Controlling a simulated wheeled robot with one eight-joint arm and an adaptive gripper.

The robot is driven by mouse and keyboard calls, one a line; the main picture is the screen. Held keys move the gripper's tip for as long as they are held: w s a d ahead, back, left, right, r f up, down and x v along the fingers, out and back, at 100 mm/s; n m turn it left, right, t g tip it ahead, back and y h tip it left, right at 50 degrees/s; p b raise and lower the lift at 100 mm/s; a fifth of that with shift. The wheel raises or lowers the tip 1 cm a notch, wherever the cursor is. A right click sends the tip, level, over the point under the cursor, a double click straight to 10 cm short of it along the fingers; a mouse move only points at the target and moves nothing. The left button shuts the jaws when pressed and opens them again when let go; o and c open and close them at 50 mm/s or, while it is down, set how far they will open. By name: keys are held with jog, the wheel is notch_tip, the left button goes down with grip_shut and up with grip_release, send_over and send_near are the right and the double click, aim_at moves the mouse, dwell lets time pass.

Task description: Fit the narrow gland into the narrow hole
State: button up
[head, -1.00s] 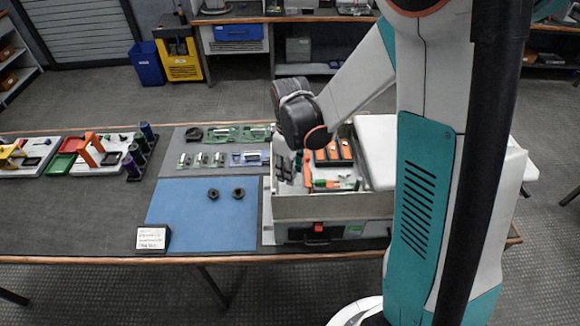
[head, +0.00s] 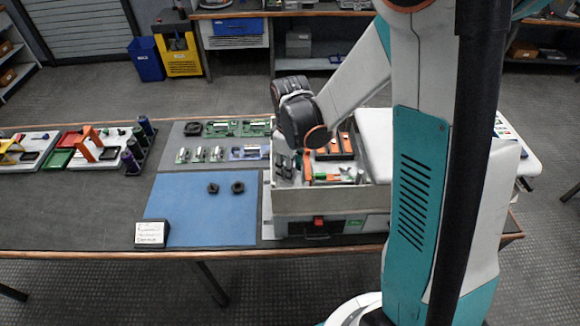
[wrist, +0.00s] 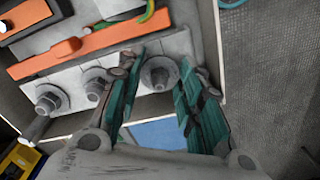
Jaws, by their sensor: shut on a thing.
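In the wrist view my gripper (wrist: 164,62) has its two teal fingers on either side of a grey, round, flanged gland (wrist: 159,75) and is shut on it. The gland is at the pale panel inside the equipment box. I cannot tell whether it sits in a hole or just over it. Similar grey fittings stand in the same row to the left, one (wrist: 95,78) near and one (wrist: 49,99) further off. In the head view my wrist hides most of the gripper and the gland above the box (head: 330,203).
An orange bar (wrist: 85,42) runs beside the row, close to the fingers. Two dark rings (head: 212,188) (head: 238,187) lie on the blue mat (head: 200,220). Trays with coloured parts (head: 100,150) stand at the left. The table's front left is clear.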

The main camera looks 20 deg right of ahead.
jog(key=shift+f+b, duration=0.45)
jog(key=shift+f, duration=0.05)
jog(key=o, duration=0.9)
jog(key=shift+r, duration=0.1)
notch_tip(320, 180, up, 12)
jog(key=s+m+t+b, duration=0.2)
jog(key=s, duration=0.3)
jog(key=s+m+t+b, duration=0.2)
jog(key=s+m, duration=0.1)
jog(key=s, duration=0.2)
jog(key=s+m+t+b, duration=0.3)
jog(key=s, duration=0.2)
jog(key=shift+r, duration=0.25)
